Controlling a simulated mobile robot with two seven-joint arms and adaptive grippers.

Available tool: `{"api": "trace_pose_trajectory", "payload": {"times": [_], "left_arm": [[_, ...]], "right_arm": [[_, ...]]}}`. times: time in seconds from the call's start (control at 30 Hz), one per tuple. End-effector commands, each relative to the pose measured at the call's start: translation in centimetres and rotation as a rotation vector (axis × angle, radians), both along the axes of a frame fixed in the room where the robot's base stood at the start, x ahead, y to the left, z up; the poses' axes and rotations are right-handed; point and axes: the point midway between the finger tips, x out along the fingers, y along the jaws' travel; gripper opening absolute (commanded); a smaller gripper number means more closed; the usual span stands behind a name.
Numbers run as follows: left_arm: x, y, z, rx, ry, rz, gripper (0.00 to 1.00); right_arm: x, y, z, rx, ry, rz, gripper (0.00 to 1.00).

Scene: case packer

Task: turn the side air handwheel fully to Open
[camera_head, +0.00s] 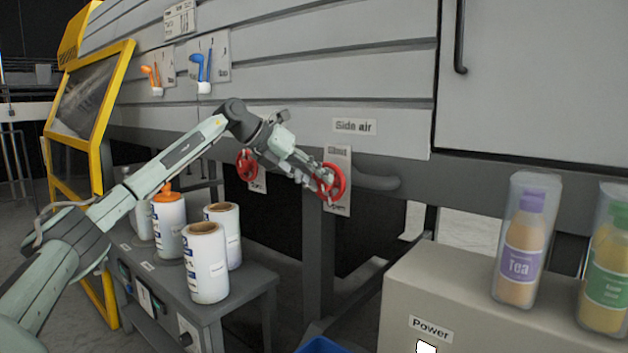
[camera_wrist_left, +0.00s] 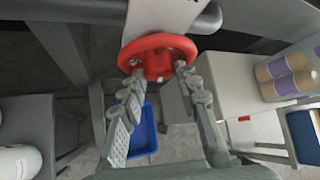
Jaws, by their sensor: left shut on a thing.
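The red side air handwheel (camera_head: 331,181) is mounted on a light plate (camera_head: 339,157) below the "Side air" label (camera_head: 354,126). My left gripper (camera_head: 318,180) reaches it from the left in the head view. In the left wrist view the fingers of my left gripper (camera_wrist_left: 157,74) lie at either side of the handwheel (camera_wrist_left: 158,57), at its lower rim, shut on it. The gripper hides part of the wheel in the head view. The small lettering on the plate is hard to read. My right gripper is not in view.
A second red handwheel (camera_head: 247,166) sits left, behind my left arm. White canisters (camera_head: 206,262) stand on a grey cart (camera_head: 224,305) below the arm. A beige box (camera_head: 478,300) with bottles (camera_head: 527,240) stands at right. A blue bin (camera_wrist_left: 143,131) is below.

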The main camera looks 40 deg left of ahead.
Motion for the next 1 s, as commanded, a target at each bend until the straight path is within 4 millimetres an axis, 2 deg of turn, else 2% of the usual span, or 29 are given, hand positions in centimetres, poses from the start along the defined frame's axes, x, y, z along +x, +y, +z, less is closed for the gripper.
{"api": "trace_pose_trajectory", "payload": {"times": [0.4,1.0], "left_arm": [[-0.07,-0.54,-0.04,0.237,-0.014,-0.004,0.03],[-0.09,-0.56,-0.14,0.288,-0.015,-0.003,0.03]], "right_arm": [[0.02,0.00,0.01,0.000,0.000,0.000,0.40],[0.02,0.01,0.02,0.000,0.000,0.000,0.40]]}}
